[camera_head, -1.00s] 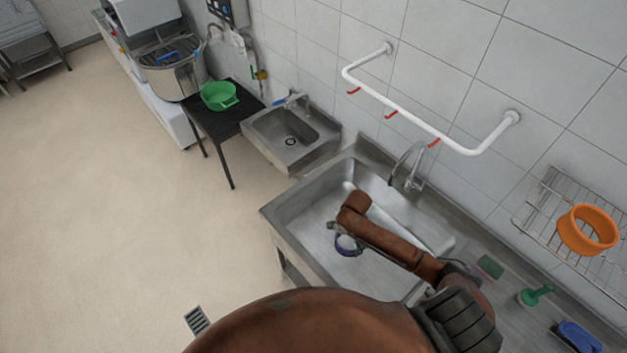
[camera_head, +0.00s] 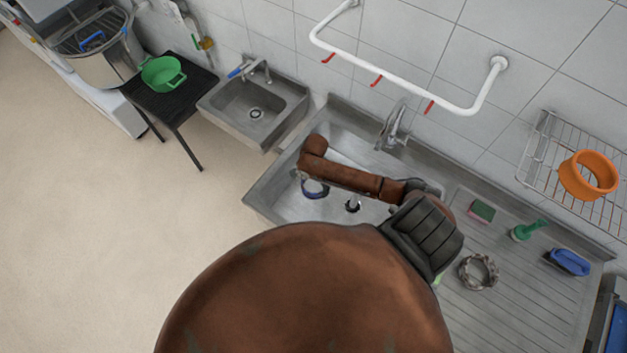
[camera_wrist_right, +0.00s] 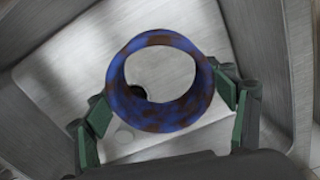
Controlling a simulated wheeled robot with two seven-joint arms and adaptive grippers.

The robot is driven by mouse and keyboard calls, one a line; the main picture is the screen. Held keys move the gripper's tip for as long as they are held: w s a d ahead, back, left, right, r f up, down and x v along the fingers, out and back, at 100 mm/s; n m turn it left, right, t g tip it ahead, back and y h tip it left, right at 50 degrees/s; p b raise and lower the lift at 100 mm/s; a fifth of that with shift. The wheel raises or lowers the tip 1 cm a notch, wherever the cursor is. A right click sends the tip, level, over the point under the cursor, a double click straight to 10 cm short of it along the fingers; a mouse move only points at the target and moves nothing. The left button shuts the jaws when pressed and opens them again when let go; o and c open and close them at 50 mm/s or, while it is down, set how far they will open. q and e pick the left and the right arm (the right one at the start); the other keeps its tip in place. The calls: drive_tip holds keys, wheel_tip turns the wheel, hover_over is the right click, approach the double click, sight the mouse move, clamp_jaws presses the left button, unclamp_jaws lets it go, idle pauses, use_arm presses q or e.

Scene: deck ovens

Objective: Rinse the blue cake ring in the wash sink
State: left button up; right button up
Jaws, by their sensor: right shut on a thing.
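The blue cake ring (camera_head: 316,194) is inside the wash sink (camera_head: 283,207), below the end of my right arm. The right wrist view shows the ring (camera_wrist_right: 160,117) with brown patches over its blue surface. My right gripper (camera_wrist_right: 168,108) is shut on the ring, with a green-padded finger against each side. In the head view the wrist mostly hides this gripper (camera_head: 314,181). The ring is over the basin floor near the drain; its exact height is unclear. The tap (camera_head: 393,125) stands behind the basin, and I see no water running. My left gripper is not in view.
The ribbed drainboard right of the sink holds a fluted metal ring (camera_head: 478,272), a sponge (camera_head: 482,210), a green tool (camera_head: 527,230) and a blue brush (camera_head: 568,262). An orange ring (camera_head: 588,175) sits on a wire rack (camera_head: 545,140). A white rail (camera_head: 400,65) juts from the wall.

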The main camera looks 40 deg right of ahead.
use_arm(q)
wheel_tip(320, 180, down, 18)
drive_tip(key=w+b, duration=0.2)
drive_tip(key=b, duration=1.6)
use_arm(e)
wheel_tip(320, 180, down, 22)
drive_tip(key=shift+w+f, duration=0.1)
use_arm(q)
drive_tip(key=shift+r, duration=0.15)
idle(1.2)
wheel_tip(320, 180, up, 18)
drive_tip(key=p, duration=1.8)
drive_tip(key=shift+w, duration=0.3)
use_arm(e)
wheel_tip(320, 180, up, 24)
